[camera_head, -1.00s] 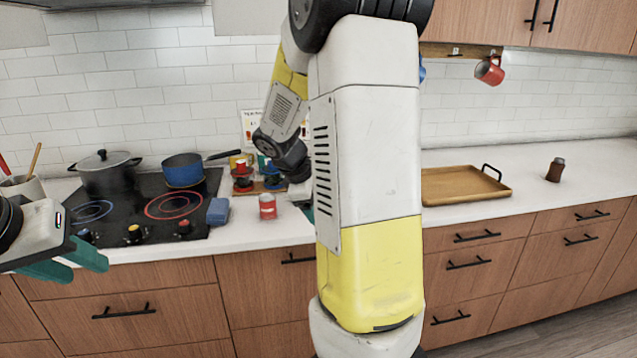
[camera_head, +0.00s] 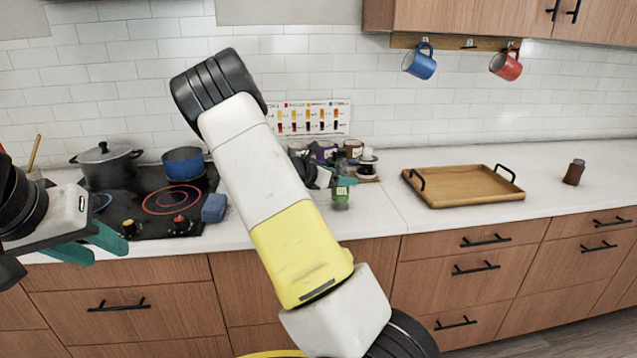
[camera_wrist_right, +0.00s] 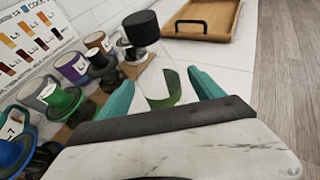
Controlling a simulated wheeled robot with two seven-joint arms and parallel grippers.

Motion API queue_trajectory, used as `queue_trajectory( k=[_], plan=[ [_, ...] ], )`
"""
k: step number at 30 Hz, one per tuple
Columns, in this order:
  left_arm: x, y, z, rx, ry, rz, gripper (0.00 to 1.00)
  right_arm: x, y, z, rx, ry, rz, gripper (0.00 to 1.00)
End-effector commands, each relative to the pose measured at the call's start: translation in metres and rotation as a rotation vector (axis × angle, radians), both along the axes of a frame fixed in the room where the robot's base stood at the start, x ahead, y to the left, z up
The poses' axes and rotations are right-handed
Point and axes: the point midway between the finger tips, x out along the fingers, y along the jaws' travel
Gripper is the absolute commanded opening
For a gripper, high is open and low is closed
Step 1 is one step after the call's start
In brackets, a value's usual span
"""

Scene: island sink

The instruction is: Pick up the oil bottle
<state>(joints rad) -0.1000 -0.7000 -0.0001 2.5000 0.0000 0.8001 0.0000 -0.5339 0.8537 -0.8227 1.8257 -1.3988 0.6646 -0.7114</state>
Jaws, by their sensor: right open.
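My left gripper (camera_head: 92,245) is open and empty in front of the stove at the left.
Several jars (camera_head: 353,148) stand close behind the bottle on a wooden board (camera_wrist_right: 135,72). A wooden tray (camera_head: 462,200) and a brown shaker (camera_head: 574,172) lie to the right. A blue pan (camera_head: 183,163) and dark pot (camera_head: 107,168) sit on the stove.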

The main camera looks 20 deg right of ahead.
Motion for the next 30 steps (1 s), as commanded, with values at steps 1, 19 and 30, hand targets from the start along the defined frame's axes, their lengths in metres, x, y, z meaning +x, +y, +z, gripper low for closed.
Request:
queue_trajectory(
  k=[1,19,30],
  plan=[
    [0.000,0.000,0.000,0.000,0.000,0.000,0.36,0.002,-0.008,-0.003,-0.001,0.001,-0.003,0.77],
    [0.000,0.000,0.000,0.000,0.000,0.000,0.36,0.014,-0.036,-0.015,0.001,-0.001,-0.002,0.47],
    [0.000,0.000,0.000,0.000,0.000,0.000,0.36,0.014,-0.036,-0.014,0.000,-0.002,-0.002,0.00]
  ],
)
